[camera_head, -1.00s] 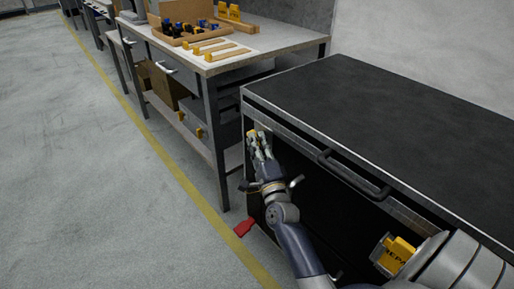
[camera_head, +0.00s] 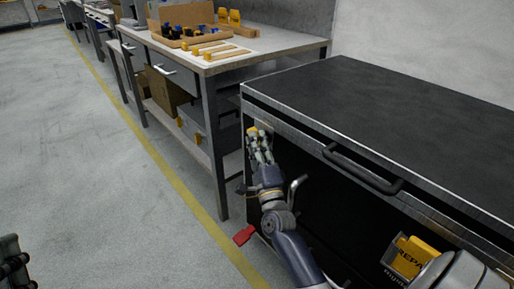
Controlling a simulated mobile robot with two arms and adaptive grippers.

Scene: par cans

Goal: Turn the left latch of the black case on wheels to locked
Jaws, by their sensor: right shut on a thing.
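The black case (camera_head: 385,105) on wheels fills the right side, with a dark flat top and a metal edge. Its left latch (camera_head: 252,131) shows as a small yellow part near the upper left of the front face. My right gripper (camera_head: 260,150) is shut on this latch, and its fingers cover much of it. The latch's exact angle cannot be read. Part of a dark mechanism at the lower left edge looks like my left gripper (camera_head: 14,265); its fingertips are not clear.
A black handle (camera_head: 362,170) sticks out from the case front. A red pedal-like part (camera_head: 243,235) is low by the case. A workbench (camera_head: 270,52) stands behind; floor at left is clear.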

